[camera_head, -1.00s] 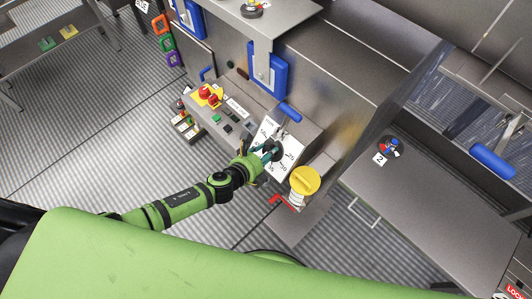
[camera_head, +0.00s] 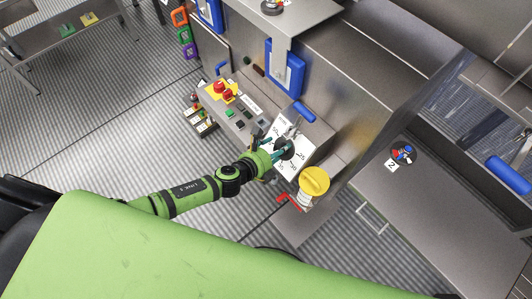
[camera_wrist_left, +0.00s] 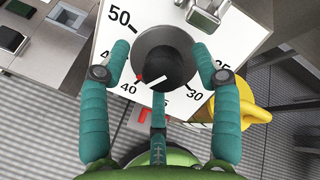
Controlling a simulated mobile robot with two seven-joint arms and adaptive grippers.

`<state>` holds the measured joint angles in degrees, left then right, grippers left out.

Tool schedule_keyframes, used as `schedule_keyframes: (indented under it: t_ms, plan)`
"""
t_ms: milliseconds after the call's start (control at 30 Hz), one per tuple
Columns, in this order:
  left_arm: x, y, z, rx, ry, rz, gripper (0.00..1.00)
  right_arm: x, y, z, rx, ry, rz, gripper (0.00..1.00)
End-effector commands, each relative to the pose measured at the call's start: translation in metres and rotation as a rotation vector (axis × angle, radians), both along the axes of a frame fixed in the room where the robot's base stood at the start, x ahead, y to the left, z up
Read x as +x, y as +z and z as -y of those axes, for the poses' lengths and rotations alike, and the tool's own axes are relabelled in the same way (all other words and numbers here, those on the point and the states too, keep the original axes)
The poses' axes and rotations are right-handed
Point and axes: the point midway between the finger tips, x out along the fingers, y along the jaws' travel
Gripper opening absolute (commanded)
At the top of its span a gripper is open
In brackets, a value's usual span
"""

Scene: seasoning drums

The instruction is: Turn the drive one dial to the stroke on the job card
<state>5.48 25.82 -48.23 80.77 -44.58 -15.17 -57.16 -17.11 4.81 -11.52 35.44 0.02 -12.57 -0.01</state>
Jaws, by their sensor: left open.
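A dark round dial (camera_head: 287,148) sits on a white plate (camera_head: 283,131) with printed numbers on the sloped panel. In the left wrist view the dial (camera_wrist_left: 166,60) has a white pointer line angled from lower left to upper right; the numbers 50, 40 and 30 show around it. My left gripper (camera_head: 279,152) is at the dial. In the left wrist view the open teal fingers of the gripper (camera_wrist_left: 161,60) stand on either side of the dial, with a third finger below it. Whether they touch it I cannot tell. No readable job card shows. My right gripper is not in view.
A yellow knob (camera_head: 314,181) and red handle (camera_head: 289,201) are close to the plate. Another dial (camera_head: 403,152) marked 2 is on the steel surface at right. Blue frames (camera_head: 286,66) hang above.

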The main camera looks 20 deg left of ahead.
Motion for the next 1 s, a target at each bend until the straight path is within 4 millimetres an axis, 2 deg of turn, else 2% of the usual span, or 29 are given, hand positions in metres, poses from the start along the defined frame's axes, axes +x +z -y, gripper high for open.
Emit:
schedule_keyframes:
  t_ms: [400, 600, 1000]
  plan:
    - [-0.059, 0.034, -0.028, 0.003, 0.000, -0.002, 0.63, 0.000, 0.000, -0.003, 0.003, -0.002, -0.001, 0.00]
    - [-0.083, 0.049, -0.040, 0.002, 0.002, -0.001, 0.63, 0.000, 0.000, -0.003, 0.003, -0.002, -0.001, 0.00]
    - [-0.091, 0.056, -0.044, 0.002, 0.003, 0.003, 0.63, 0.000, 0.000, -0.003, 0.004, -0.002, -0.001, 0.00]
